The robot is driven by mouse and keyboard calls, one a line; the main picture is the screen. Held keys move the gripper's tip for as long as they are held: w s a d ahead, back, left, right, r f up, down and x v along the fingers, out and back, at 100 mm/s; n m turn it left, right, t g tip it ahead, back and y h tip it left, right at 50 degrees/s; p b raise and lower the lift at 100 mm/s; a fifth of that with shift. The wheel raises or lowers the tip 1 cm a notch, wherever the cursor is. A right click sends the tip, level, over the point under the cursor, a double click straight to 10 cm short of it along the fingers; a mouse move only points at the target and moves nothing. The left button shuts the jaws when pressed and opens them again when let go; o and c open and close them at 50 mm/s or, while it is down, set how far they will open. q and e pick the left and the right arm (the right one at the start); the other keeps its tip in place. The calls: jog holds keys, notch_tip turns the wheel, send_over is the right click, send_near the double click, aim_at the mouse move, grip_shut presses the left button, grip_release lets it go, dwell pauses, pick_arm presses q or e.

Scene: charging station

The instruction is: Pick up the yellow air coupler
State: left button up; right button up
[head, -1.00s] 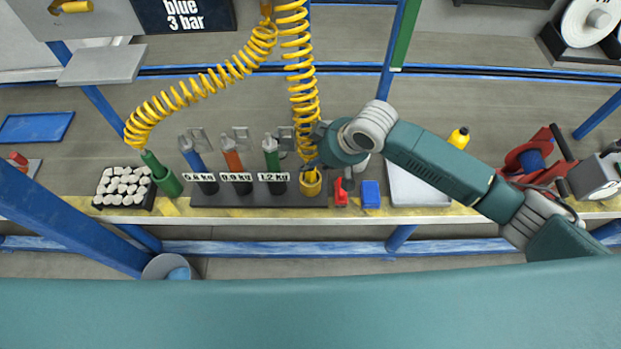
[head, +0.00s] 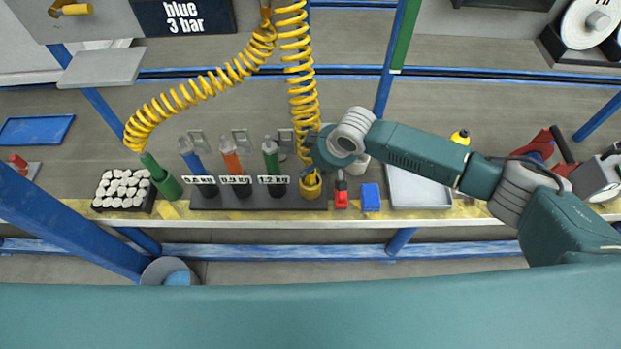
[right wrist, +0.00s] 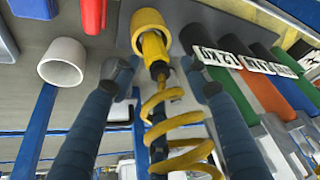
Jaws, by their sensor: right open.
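The yellow air coupler (right wrist: 154,50) stands in a yellow cup holder (right wrist: 149,24) in the right wrist view, with a yellow coiled hose (right wrist: 165,115) running from it. In the head view the cup holder (head: 311,189) is at the right end of the dark rack, below the hanging coil (head: 303,90). My right gripper (right wrist: 158,72) is open, with one finger on each side of the coupler and visible gaps between. In the head view my right wrist hides much of the coupler and the gripper's fingers. My left gripper is not in view.
Beside the cup stand a red object (head: 341,199) and a blue block (head: 371,197), then a grey tray (head: 418,190). Left of it are several labelled tools, including a green one (head: 271,157), and a green tool (head: 160,176) on another coiled hose.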

jog(key=shift+x, duration=1)
jog(key=shift+c, duration=0.3)
grip_shut()
jog(key=shift+r, duration=0.1)
